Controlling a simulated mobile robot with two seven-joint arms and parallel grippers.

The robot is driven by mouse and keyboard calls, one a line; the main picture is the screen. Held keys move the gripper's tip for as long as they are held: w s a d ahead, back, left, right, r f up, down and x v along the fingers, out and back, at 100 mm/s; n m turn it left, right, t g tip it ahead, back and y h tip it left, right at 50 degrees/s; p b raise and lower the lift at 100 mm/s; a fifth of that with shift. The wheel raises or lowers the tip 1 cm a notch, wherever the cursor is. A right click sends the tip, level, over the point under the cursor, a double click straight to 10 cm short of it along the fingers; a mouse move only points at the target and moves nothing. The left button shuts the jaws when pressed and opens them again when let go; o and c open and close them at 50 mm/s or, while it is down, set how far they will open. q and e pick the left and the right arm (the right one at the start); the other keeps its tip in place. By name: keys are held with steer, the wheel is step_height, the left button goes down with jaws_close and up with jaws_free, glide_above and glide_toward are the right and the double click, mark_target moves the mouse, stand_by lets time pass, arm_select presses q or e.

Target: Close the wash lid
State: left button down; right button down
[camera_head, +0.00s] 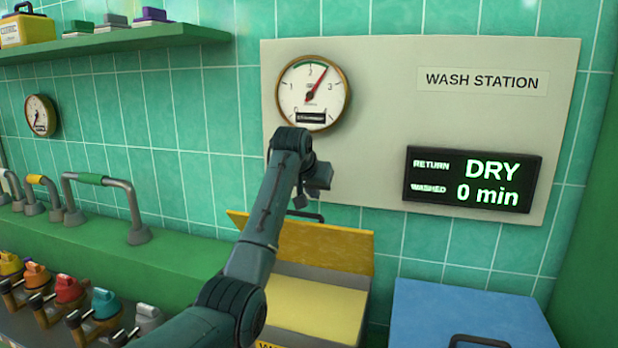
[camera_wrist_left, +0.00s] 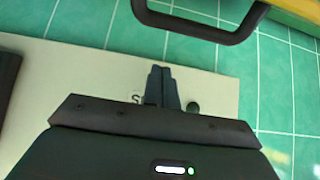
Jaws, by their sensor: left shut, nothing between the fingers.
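The yellow bin lid (camera_head: 320,243) stands raised at the back of its open bin (camera_head: 312,303), below the wash station panel. Part of a label beginning with "W" shows on the bin's front. The lid's dark handle (camera_head: 306,215) shows at its top edge, partly behind my arm. My left gripper (camera_head: 301,199) is just above the lid near the handle, shut and empty. In the left wrist view the shut fingers (camera_wrist_left: 163,75) point toward the handle (camera_wrist_left: 205,28), with a visible gap. The lid's yellow edge (camera_wrist_left: 297,14) shows at the top right. My right gripper is out of view.
A blue lid (camera_head: 465,305) with a dark handle lies flat at the right. The panel (camera_head: 380,120) behind carries a gauge (camera_head: 296,85) and a display (camera_head: 473,179) reading DRY, 0 min. Grey pipes (camera_head: 134,208) and colored valves (camera_head: 67,291) line the left side.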

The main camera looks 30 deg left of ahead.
mark_target(307, 238)
arm_select(q)
steer(key=shift+s+d+f+p, duration=0.2)
steer(key=shift+s+f+p, duration=0.05)
steer(key=shift+s+f, duration=0.4)
steer(key=shift+s+d+f+p, duration=0.2)
steer(key=shift+s+f, duration=0.35)
steer(key=shift+s, duration=0.2)
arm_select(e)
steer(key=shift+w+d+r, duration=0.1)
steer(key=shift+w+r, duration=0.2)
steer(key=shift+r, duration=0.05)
arm_select(q)
steer(key=shift+f, duration=0.15)
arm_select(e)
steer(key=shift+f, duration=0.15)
